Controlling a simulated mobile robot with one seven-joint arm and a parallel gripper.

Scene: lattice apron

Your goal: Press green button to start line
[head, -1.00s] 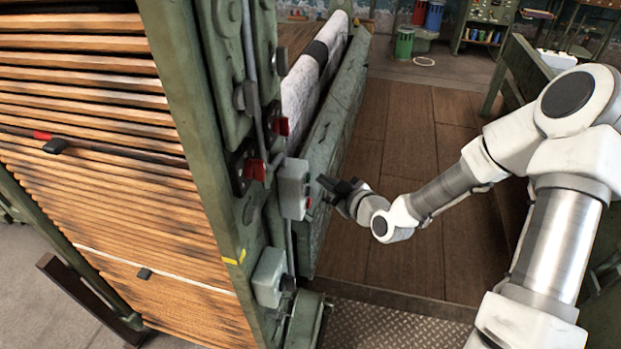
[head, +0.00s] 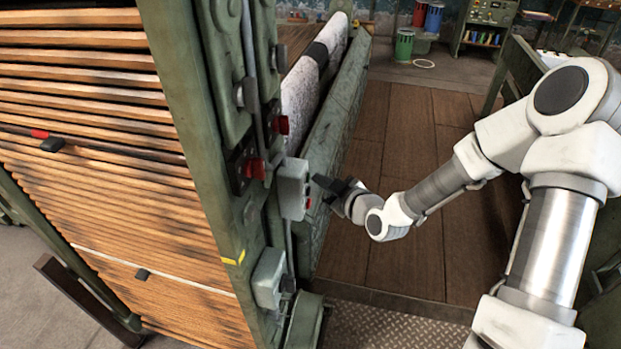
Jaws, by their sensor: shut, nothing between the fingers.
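A small pale grey control box (head: 292,187) is fixed to the green machine post. A red button (head: 308,203) shows low on its right side. I cannot make out a green button; the upper part of that face is seen edge-on, behind my fingertips. My gripper (head: 318,181) is shut and empty, its dark fingers pointing left at the upper part of the button face. The tips are very close to the box; I cannot tell whether they touch it.
The green post (head: 195,130) carries red switches (head: 255,168) and a lower grey box (head: 269,277). Wooden slats (head: 90,110) fill the left. A pale roll (head: 312,85) lies in a green frame behind the control box. The wooden floor (head: 405,150) beyond my arm is clear.

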